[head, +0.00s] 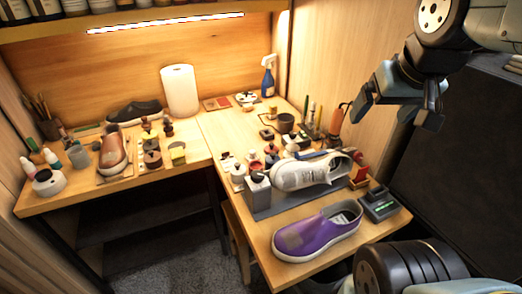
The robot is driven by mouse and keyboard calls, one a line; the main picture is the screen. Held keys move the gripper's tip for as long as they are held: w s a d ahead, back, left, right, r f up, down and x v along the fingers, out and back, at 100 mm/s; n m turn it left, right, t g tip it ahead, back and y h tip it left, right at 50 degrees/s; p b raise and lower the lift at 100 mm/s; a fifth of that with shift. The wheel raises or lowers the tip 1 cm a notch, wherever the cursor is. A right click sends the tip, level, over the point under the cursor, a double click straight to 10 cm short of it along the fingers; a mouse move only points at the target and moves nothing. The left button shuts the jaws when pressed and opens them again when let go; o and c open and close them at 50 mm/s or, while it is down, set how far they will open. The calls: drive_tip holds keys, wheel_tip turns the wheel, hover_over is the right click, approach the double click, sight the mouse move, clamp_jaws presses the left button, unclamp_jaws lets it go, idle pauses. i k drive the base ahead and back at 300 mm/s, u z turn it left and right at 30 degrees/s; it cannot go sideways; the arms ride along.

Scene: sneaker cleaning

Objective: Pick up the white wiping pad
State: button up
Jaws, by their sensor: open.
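I cannot single out the white wiping pad with certainty among the small items on the L-shaped workbench (190,178). A small pale item (246,97) lies at the back near the blue spray bottle, too small to identify. My gripper (397,114) is at the upper right, in the air. Its jaws are apart with nothing between them. It is clear of the bench's right side and touches nothing.
A white sneaker (310,172) rests on a grey stand (297,200). A purple shoe (318,232) lies in front. Several small bottles and jars crowd the bench around the sneaker. A paper roll (180,91) and a blue spray bottle (268,77) stand at the back.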

sight(253, 156)
drive_tip(key=z, duration=0.05)
drive_tip(key=k, duration=0.5)
drive_tip(key=z, duration=1.35)
drive_tip(key=k, duration=1.15)
drive_tip(key=u, duration=1.25)
drive_tip(key=i, duration=1)
drive_tip(key=z, duration=0.1)
